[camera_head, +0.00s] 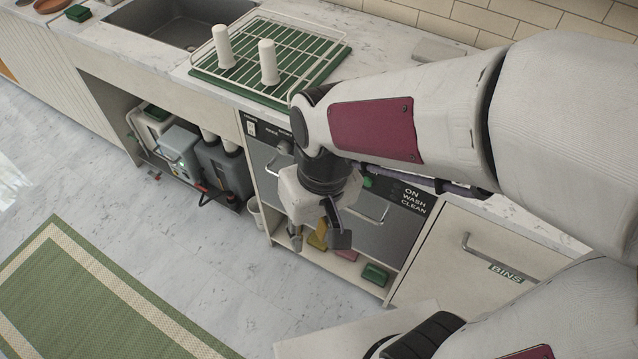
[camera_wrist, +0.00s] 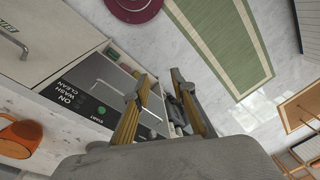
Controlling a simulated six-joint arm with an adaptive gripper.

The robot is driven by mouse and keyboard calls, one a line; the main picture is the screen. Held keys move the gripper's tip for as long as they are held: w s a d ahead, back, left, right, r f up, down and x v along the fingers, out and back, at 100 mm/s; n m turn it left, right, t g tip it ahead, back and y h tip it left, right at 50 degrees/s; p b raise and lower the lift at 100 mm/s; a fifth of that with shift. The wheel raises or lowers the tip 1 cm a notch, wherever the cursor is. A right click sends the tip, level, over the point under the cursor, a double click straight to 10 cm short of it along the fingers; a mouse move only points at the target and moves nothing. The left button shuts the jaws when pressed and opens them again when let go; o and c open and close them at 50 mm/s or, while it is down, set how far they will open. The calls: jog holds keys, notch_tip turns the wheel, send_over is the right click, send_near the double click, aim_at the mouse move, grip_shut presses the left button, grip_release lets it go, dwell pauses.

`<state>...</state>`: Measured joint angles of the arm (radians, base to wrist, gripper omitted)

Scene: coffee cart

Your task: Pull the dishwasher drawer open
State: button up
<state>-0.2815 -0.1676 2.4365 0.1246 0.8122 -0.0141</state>
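The dishwasher (camera_head: 385,240) is a dark grey front under the counter, with a panel reading ON WASH CLEAN. It looks closed in the head view. One bar handle (camera_head: 370,213) shows right of my gripper (camera_head: 316,238), and another (camera_head: 274,164) shows to its left. My arm hides part of the front between them. My gripper points down in front of the dishwasher, with its fingers apart and nothing visible between them. In the wrist view, the open fingers (camera_wrist: 160,84) have yellowish pads, and a handle (camera_wrist: 108,86) lies left of them, apart from them.
An open shelf below holds a green block (camera_head: 375,274) and a yellow item (camera_head: 318,236). A cupboard marked BINS (camera_head: 500,250) stands to the right. Grey jugs (camera_head: 222,170) stand under the counter at left. A green rack (camera_head: 300,62) is on top. The floor in front is open, with a green rug (camera_head: 90,295).

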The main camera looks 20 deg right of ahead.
jog(key=w+a+f, duration=0.4)
jog(key=a+f, duration=0.4)
jog(key=f, duration=0.1)
jog(key=w+a+f+n+t+h, duration=0.1)
jog(key=w+a+f, duration=0.2)
jog(key=f, duration=0.9)
jog(key=w+a+f+n+t+h, duration=0.1)
jog(key=w+a+f, duration=0.15)
jog(key=f, duration=0.95)
jog(key=w+d+f+n+t+h, duration=0.2)
jog(key=w+d+f+t+h, duration=0.3)
jog(key=d, duration=0.5)
jog(key=w+d+r+n+t+h, duration=0.2)
jog(key=w+d+r+t+h, duration=0.1)
jog(key=r, duration=0.8)
jog(key=w+d+h, duration=0.1)
jog(key=d+h, duration=0.1)
jog(key=d, duration=0.1)
jog(key=shift+w+d+r+n+t, duration=0.2)
jog(key=shift+d+r+n+t, duration=0.1)
jog(key=shift+d+r+t, duration=0.1)
jog(key=shift+w+d+f, duration=0.1)
